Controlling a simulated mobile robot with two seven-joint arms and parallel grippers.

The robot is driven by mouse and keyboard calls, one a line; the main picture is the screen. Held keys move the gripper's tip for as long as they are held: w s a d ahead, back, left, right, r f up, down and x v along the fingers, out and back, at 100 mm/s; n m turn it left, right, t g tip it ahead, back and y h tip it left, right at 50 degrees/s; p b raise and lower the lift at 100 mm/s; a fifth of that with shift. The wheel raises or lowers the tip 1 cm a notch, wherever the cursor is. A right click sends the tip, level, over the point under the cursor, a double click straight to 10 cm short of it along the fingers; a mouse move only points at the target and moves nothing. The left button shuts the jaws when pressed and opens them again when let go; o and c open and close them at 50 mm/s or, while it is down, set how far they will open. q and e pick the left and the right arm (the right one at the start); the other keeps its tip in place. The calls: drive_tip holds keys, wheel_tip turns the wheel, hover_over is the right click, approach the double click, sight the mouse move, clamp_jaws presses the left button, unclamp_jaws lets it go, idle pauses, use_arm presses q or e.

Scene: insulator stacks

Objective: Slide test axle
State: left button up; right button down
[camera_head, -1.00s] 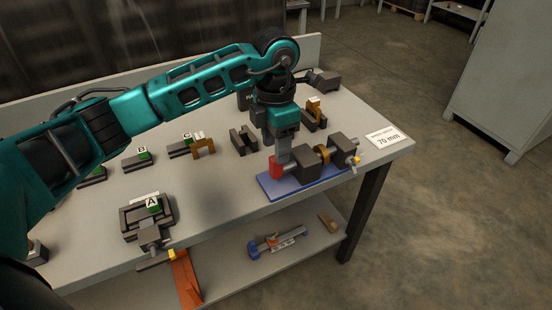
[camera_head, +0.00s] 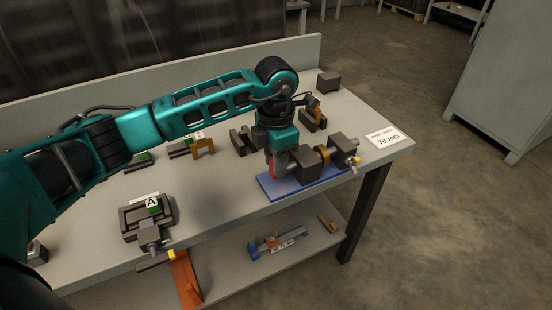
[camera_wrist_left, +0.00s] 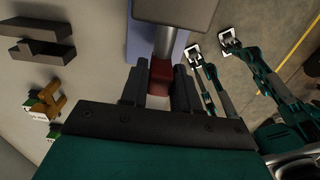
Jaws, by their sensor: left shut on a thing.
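The test fixture has a blue base plate (camera_head: 297,190) with dark blocks (camera_head: 303,164) (camera_head: 345,148) and a brass-coloured ring (camera_head: 322,154) between them. A red end piece (camera_head: 272,170) stands at the fixture's left end, partly hidden by my left gripper (camera_head: 281,171). In the left wrist view my left gripper (camera_wrist_left: 160,88) is shut on the red end piece (camera_wrist_left: 161,74), one finger on each side. A grey metal axle (camera_wrist_left: 165,42) runs from the red piece towards a dark block (camera_wrist_left: 177,11).
A white card reading 70 mm (camera_head: 384,138) lies at the table's right. A dark vise-like stand labelled A (camera_head: 148,218) is at the front left. Other dark blocks (camera_head: 243,139) and a brown bracket (camera_head: 204,146) stand behind. A lower shelf (camera_head: 300,262) holds tools.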

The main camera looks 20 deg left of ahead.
use_arm(q)
clamp_jaws()
drive_tip(key=shift+s+a, duration=0.5)
drive_tip(key=shift+s, duration=0.05)
drive_tip(key=o, duration=0.6)
unclamp_jaws()
drive_tip(key=shift+s, duration=0.1)
drive_tip(key=shift+r, duration=0.5)
wheel_tip(320, 180, up, 12)
